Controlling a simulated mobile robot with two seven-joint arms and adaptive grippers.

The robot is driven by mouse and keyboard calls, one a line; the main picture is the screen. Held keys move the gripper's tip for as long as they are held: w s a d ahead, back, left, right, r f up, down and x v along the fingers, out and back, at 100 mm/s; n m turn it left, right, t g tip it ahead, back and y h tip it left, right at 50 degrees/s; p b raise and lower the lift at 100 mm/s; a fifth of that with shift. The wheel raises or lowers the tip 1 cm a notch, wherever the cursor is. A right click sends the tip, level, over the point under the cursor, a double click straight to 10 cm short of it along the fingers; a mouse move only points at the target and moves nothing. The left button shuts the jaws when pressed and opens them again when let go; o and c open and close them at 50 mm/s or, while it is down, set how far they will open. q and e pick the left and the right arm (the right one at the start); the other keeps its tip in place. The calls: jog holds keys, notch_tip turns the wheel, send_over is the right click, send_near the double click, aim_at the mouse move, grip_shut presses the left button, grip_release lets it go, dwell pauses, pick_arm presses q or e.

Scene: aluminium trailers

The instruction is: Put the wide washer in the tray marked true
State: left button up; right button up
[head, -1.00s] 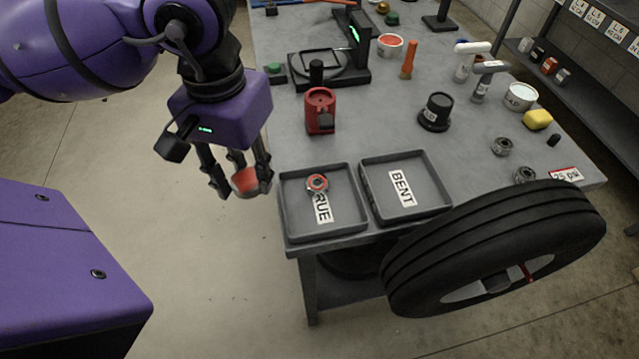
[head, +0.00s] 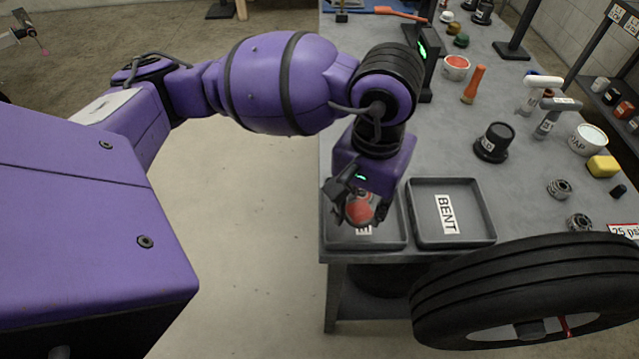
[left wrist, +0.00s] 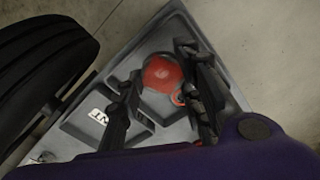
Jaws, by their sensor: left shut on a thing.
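My left gripper (head: 362,212) is shut on a red, rounded piece (head: 359,208) and holds it over the left tray (head: 335,238). The held piece also shows between the fingers in the left wrist view (left wrist: 162,73). I cannot tell from its shape whether it is the wide washer. The left tray's label is mostly hidden by my gripper; only its last letter shows. A smaller red-edged ring (left wrist: 178,98) shows beside the fingers in the left wrist view, seemingly in that tray. The tray marked BENT (head: 473,210) is empty, just right. My right gripper is not in view.
A large black tyre (head: 530,290) stands at the bench's front right, close to the BENT tray. Bare bench lies behind the BENT tray.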

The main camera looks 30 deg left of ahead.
aim_at(366, 231)
pick_arm(q)
jog(key=shift+w+d+f, duration=0.25)
jog(key=shift+d+f, duration=0.15)
jog(key=shift+f, duration=0.1)
jog(key=shift+w+d+f, duration=0.1)
jog(key=shift+f, duration=0.85)
jog(key=shift+w+d+f, duration=0.1)
jog(key=shift+f, duration=0.8)
jog(key=shift+f, duration=0.2)
jog(key=o, duration=1.1)
jog(key=shift+o, duration=0.3)
jog(key=shift+r, duration=0.15)
